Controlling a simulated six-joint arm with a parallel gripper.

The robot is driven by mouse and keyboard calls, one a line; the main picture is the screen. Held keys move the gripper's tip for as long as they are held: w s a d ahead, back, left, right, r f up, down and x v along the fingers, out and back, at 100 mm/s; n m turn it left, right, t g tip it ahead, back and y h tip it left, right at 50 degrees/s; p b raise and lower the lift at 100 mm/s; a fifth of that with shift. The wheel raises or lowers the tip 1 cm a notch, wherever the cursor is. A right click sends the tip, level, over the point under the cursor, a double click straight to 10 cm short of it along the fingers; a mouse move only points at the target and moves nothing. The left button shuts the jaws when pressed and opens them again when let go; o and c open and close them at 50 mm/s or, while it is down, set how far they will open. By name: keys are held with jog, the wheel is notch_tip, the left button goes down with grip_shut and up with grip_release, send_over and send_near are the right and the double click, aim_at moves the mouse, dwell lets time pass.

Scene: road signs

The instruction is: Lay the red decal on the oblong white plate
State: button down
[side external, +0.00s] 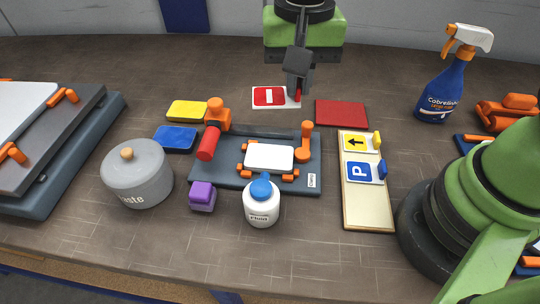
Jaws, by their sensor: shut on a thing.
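The red decal (268,97) has a white bar and a white border, and is at the back centre below my arm. My gripper (297,90) points down at its right edge and is shut on its small red tab. I cannot tell whether the decal touches the table. The oblong white plate (269,157) lies bare among orange clamps on a dark grey fixture (220,172), in front of the decal.
A red-handled orange tool (212,130) rises at the fixture's left. A fluid bottle (262,205) and purple block (202,196) stand in front. A tan board (368,212) holds yellow arrow and blue P decals. Yellow (187,110), blue (175,138) and red (341,113) pads lie around.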

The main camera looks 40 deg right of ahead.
jog(key=m, duration=0.2)
send_over(291, 158)
notch_tip(291, 158, down, 7)
jog(key=shift+r, duration=0.1)
jog(key=shift+f, duration=2.95)
jog(key=shift+f, duration=0.25)
jog(key=c, duration=0.5)
grip_release()
jog(key=shift+r, duration=0.1)
jog(key=shift+r, duration=3.45)
